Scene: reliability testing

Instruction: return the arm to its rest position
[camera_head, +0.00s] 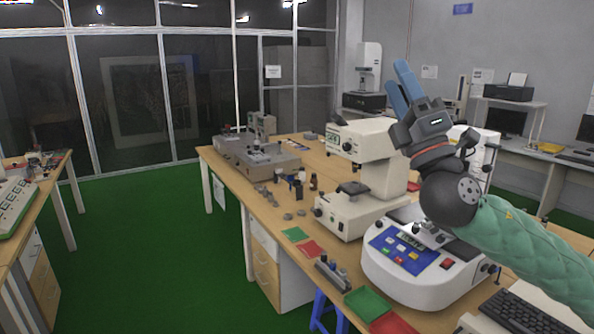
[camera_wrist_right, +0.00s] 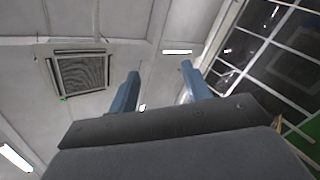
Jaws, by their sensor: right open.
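My right arm (camera_head: 530,243) comes in from the lower right of the head view, in a green padded sleeve. Its gripper (camera_head: 402,76) is raised above the table and points up, with two blue fingers. In the right wrist view the fingers of the same gripper (camera_wrist_right: 160,85) stand apart with nothing between them. The gripper is open, empty and apart from every object. My left gripper does not show.
Below my right arm, the wooden table (camera_head: 232,176) carries a white machine with a blue panel (camera_head: 398,252), a cream instrument (camera_head: 358,150), green and red trays and small parts. A keyboard (camera_head: 515,312) lies at the lower right. Green floor (camera_head: 150,250) is free on the left.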

